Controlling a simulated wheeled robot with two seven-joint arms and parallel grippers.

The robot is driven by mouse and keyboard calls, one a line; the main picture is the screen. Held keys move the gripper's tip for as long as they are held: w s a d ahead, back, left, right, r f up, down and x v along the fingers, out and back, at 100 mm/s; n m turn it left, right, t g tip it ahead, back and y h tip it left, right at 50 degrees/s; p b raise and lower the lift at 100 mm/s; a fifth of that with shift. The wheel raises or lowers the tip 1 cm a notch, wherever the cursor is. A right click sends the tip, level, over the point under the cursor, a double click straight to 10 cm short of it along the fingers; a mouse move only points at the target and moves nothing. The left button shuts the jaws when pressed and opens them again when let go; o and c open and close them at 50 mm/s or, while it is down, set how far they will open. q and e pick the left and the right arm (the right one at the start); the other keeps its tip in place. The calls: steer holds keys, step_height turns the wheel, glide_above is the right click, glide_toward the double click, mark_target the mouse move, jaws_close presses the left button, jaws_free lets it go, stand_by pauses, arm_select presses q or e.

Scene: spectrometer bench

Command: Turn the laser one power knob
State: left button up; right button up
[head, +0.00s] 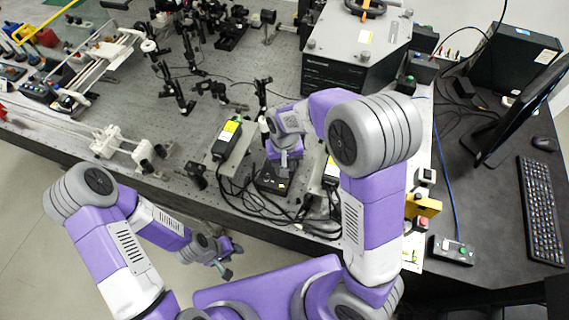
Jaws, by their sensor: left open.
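A small black box (272,179) sits near the front edge of the optical bench, among black cables. My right gripper (284,163) points down at this box, at its back edge in the picture. Its fingers are small and partly covered by its own wrist, so I cannot tell whether they touch anything. No knob can be made out clearly; the laser one power knob may be hidden or too small. My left gripper (231,260) is open and empty, low in front of the bench, away from the box.
Black units with yellow labels stand left (226,139) and right (331,169) of the box. Loose cables (240,200) lie around them. A large grey instrument (355,50) stands behind. A button box (452,250), keyboard (540,210) and monitor (520,115) are at right.

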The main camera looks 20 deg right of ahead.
steer(key=shift+o, duration=0.8)
step_height(320, 180, up, 8)
steer(key=shift+f+p, duration=0.2)
steer(key=shift+p, duration=0.45)
